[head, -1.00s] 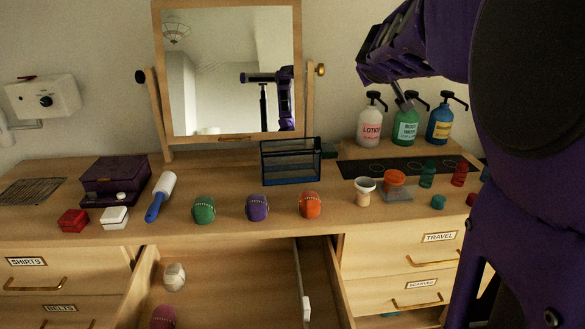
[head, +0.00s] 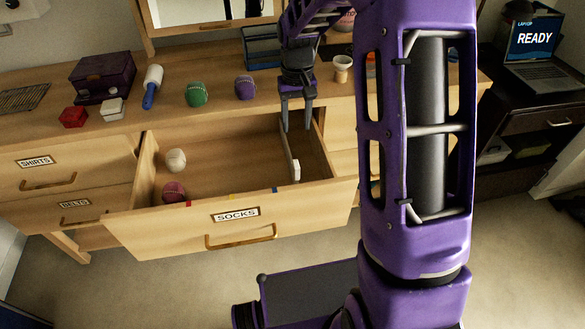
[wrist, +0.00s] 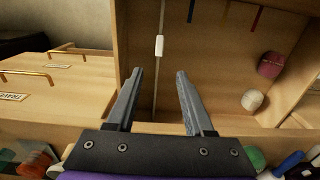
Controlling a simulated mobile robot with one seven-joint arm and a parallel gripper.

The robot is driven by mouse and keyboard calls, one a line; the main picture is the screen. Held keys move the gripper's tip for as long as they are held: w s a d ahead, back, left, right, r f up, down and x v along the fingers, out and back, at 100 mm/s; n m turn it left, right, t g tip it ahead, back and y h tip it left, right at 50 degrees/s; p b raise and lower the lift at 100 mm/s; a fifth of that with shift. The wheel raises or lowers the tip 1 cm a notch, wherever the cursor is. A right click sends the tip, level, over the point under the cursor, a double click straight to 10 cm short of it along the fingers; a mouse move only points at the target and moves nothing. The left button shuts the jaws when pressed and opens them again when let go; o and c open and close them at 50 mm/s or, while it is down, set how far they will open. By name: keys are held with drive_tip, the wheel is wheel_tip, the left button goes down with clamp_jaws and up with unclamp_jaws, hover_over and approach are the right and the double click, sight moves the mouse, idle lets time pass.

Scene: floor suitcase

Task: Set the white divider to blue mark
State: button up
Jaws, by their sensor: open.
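The divider (head: 290,152) is a thin upright panel with a white tab (head: 297,171) near its front end, in the open SOCKS drawer (head: 330,196). In the wrist view, the divider (wrist: 156,80) runs up the picture, its white tab (wrist: 159,46) beyond the fingertips. The blue mark (head: 275,190) is on the drawer's front edge, left of the tab; it also shows in the wrist view (wrist: 190,12). My gripper (head: 296,128) is open over the divider's rear part. In the wrist view (wrist: 160,72) its fingers appear on either side of the divider; I cannot tell their depth.
The drawer front also bears a yellow mark (head: 232,196) and a red mark (head: 188,204). A white roll (head: 175,160) and a maroon roll (head: 174,191) lie at the drawer's left. Green (head: 197,94) and purple (head: 245,88) rolls stand on the dresser top behind.

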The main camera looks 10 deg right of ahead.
sight(296, 164)
wheel_tip(296, 164, down, 17)
drive_tip(key=shift+f+b, duration=0.1)
drive_tip(key=shift+b, duration=0.95)
clamp_jaws()
drive_tip(key=shift+w, duration=0.1)
idle(0.7)
